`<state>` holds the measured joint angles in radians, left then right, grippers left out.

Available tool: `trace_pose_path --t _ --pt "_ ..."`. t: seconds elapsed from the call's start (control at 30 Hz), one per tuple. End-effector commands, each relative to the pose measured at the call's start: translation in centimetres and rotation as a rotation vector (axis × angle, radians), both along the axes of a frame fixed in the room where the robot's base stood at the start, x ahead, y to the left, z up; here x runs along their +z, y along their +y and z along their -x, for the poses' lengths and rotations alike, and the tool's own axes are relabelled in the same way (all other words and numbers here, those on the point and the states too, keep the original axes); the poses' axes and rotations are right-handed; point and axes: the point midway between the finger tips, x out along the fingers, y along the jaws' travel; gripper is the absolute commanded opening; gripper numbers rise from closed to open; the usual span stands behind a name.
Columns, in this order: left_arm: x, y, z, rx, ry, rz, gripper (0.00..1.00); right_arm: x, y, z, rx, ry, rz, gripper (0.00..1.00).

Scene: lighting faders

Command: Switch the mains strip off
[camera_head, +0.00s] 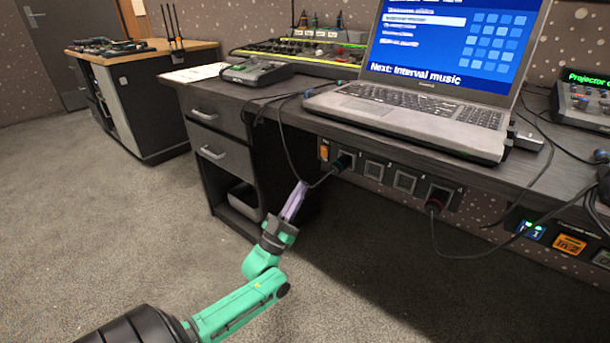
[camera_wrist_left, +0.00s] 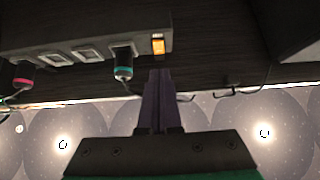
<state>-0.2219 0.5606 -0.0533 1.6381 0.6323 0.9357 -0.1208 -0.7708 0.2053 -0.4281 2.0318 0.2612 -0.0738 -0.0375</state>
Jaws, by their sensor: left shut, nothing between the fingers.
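The mains strip (camera_head: 390,178) runs under the front edge of the desk, with several sockets. Its switch (camera_head: 324,152) glows orange at the strip's left end. In the left wrist view the lit switch (camera_wrist_left: 158,46) sits at the strip's end, just beyond my fingertips. My left gripper (camera_head: 302,186) is shut and empty, with its fingers pointing up towards the switch from below. In the left wrist view the closed fingers (camera_wrist_left: 160,72) line up with the switch; whether they touch it I cannot tell. My right gripper is not in view.
Two plugs sit in the strip, a black one (camera_head: 343,162) beside the switch and another (camera_head: 438,198) further right. Cables hang near my left gripper. A laptop (camera_head: 420,80) stands on the desk above. A drawer unit (camera_head: 218,150) stands left. Open carpet lies in front.

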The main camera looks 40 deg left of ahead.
Motion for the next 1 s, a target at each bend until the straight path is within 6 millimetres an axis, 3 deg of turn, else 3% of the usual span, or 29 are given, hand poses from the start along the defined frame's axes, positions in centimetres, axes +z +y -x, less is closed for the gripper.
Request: trace_pose_path --t 0.13,0.3,0.87,0.93,1.0 --pt "-2.4 0.0 1.9 0.001 0.003 0.0 0.0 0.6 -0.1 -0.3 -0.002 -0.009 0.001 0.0" --pt "-3.7 0.0 2.9 0.0 0.0 0.0 0.0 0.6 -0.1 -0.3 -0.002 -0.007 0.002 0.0" --pt "-3.8 -0.1 3.0 -0.001 0.001 0.001 0.0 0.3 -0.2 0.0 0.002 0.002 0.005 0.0" --pt "-4.4 -0.8 2.9 -0.015 0.031 0.006 0.0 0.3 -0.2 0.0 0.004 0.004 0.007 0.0" --pt "-6.2 -3.0 2.6 -0.056 0.119 0.018 0.0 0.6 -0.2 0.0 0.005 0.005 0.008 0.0"
